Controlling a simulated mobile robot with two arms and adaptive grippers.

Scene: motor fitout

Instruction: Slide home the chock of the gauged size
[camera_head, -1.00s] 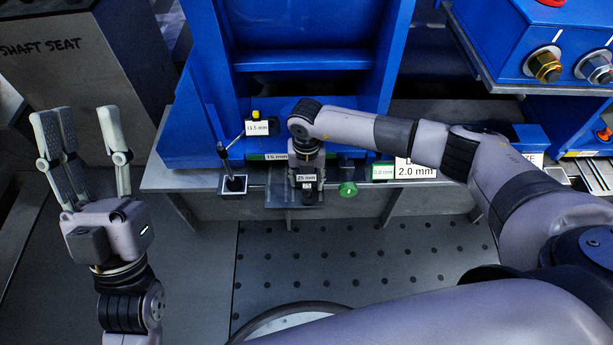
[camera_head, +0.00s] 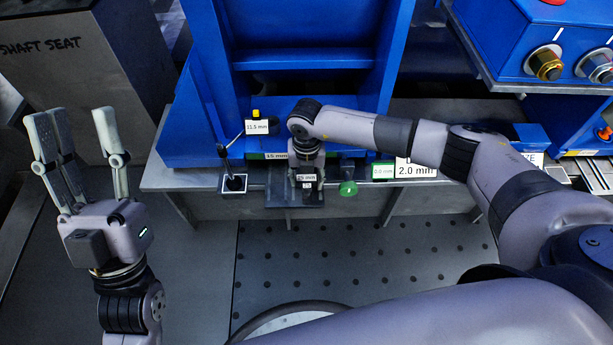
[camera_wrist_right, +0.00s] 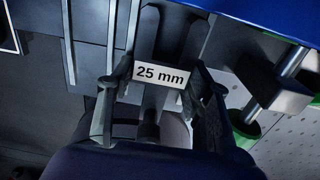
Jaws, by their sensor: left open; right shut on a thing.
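The chock (camera_wrist_right: 148,100) marked 25 mm is a dark, fork-shaped plate with a white label, seen in the right wrist view. My right gripper (camera_wrist_right: 157,88) is shut on it, one finger on either side. In the head view my right gripper (camera_head: 306,181) points down at the front edge of the grey bench, below the blue frame; its 25 mm label (camera_head: 307,178) shows there. Most of the chock is hidden by the gripper, and I cannot tell how far in it sits. My left gripper (camera_head: 72,120) is open, empty and upright at the far left.
A dial stand (camera_head: 234,183) with an 11.5 mm sign (camera_head: 257,127) stands left of my right gripper. A green knob (camera_head: 348,188) is close on its right, then 0.0 mm (camera_head: 383,171) and 2.0 mm (camera_head: 415,171) signs. A 15 mm strip (camera_head: 276,156) lies behind.

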